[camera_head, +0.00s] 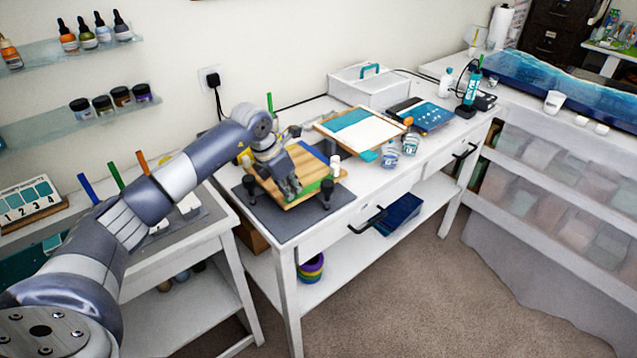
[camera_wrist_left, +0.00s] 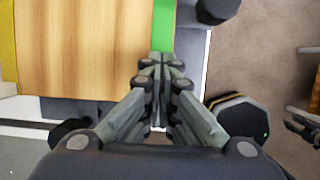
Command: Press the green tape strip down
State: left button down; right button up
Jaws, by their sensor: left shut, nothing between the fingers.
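The wooden board (camera_head: 287,166) sits raised over a dark grey mat (camera_head: 291,231) on the white bench. The green tape strip (camera_head: 303,198) runs along the board's front edge. It also shows in the left wrist view (camera_wrist_left: 162,25), running along the wood's right side there. My left gripper (camera_head: 295,191) is shut and empty, pointing down at this edge. In the left wrist view its fingertips (camera_wrist_left: 161,62) are together over the near end of the visible green strip and hide what lies beneath. Whether they touch the tape I cannot tell.
Black knobbed supports (camera_head: 326,189) stand at the board's corners. A blue strip (camera_head: 312,152) lines another edge. A framed panel (camera_head: 362,131) and small jars (camera_head: 410,143) are farther right. The mat's front is clear.

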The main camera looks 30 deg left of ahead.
aim_at(318, 184)
pick_arm(q)
jog(key=shift+w+d+f+b, duration=0.1)
jog(key=shift+w+d+b, duration=0.3)
jog(key=shift+w, duration=0.45)
jog(key=shift+d, duration=0.1)
jog(key=shift+w, duration=0.2)
jog(key=shift+w+d+b, duration=0.15)
jog(key=shift+w+d, duration=0.1)
jog(key=shift+w, duration=0.4)
jog(key=shift+w+d+b, duration=0.15)
jog(key=shift+w+d, duration=0.15)
jog(key=shift+w, duration=0.3)
jog(key=shift+w+d+b, duration=0.15)
jog(key=shift+w+d, duration=0.1)
jog(key=shift+w, duration=0.4)
jog(key=shift+w+d+b, duration=0.35)
jog(key=shift+w+b, duration=0.1)
jog(key=shift+w, duration=0.4)
jog(key=shift+w+d, duration=0.1)
jog(key=shift+w, duration=0.1)
jog(key=shift+w+d+b, duration=0.35)
jog(key=shift+w+b, duration=0.15)
jog(key=shift+w, duration=0.25)
